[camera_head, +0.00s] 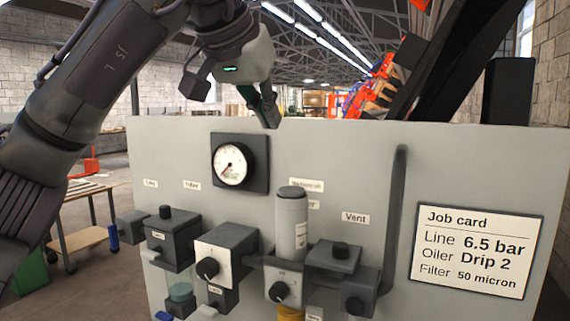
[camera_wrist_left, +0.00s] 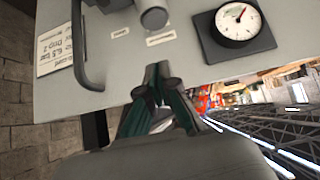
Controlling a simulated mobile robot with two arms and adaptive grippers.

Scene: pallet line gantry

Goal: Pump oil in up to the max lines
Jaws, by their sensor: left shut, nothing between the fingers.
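A grey panel (camera_head: 200,128) carries a row of air-line units. A clear bowl with a greenish tint (camera_head: 181,292) hangs under the left dark block (camera_head: 172,240). A yellow part (camera_head: 290,313) shows at the bottom edge under a middle block with a black knob (camera_head: 279,291). A grey cylinder with a dark cap (camera_head: 291,225) stands above that block. I cannot make out any max lines. My left gripper (camera_head: 271,122) is shut and empty at the panel's top edge, right of the gauge; its closed fingers also show in the wrist view (camera_wrist_left: 158,72). My right gripper is out of view.
A round gauge (camera_head: 233,165) is on the panel, also in the wrist view (camera_wrist_left: 237,22). A job card (camera_head: 476,250) reads 6.5 bar, Drip 2, 50 micron. A dark bent pipe (camera_head: 396,215) stands out at the right. A cart (camera_head: 85,240) stands behind left.

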